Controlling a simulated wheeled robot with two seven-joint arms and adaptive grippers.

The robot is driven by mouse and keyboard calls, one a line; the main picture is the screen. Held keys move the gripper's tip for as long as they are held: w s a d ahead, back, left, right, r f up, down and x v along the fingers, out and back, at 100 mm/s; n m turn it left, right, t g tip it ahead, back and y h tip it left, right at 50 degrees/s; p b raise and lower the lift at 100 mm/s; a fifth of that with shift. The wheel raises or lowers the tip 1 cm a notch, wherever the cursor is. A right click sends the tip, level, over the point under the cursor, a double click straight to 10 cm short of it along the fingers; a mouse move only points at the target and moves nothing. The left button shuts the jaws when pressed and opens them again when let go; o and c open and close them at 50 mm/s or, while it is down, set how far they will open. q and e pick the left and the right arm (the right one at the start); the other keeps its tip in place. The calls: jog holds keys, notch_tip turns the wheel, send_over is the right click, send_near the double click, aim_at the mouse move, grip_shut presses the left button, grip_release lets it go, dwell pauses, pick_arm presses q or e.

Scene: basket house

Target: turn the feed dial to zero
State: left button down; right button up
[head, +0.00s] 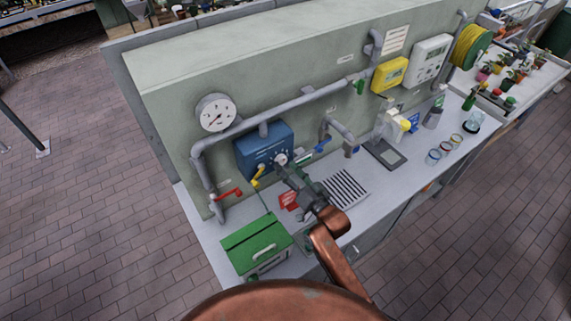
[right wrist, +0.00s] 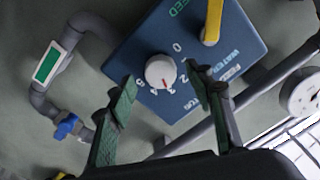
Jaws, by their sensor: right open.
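The feed dial (right wrist: 160,71) is a round white knob on the face of a blue control box (right wrist: 225,85) on the wall. White numbers run around it, and its red mark points down, near the 3; the 0 is at its upper right. In the head view the box (head: 258,140) is above the counter. My right gripper (head: 285,172) is right in front of the dial. In the right wrist view its open green fingers (right wrist: 159,76) stand on either side of the dial; I cannot tell that they touch it. My left gripper is not in view.
A yellow lever (right wrist: 213,20) is on the same box, close to the dial. A red-handled valve (head: 228,194), grey pipes and a gauge (head: 216,113) are to the left. A green box (head: 256,246) stands on the counter below. A blue-handled tap (head: 322,145) is at the right.

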jog(key=shift+x, duration=0.9)
jog(key=shift+c, duration=0.3)
jog(key=c, duration=1.1)
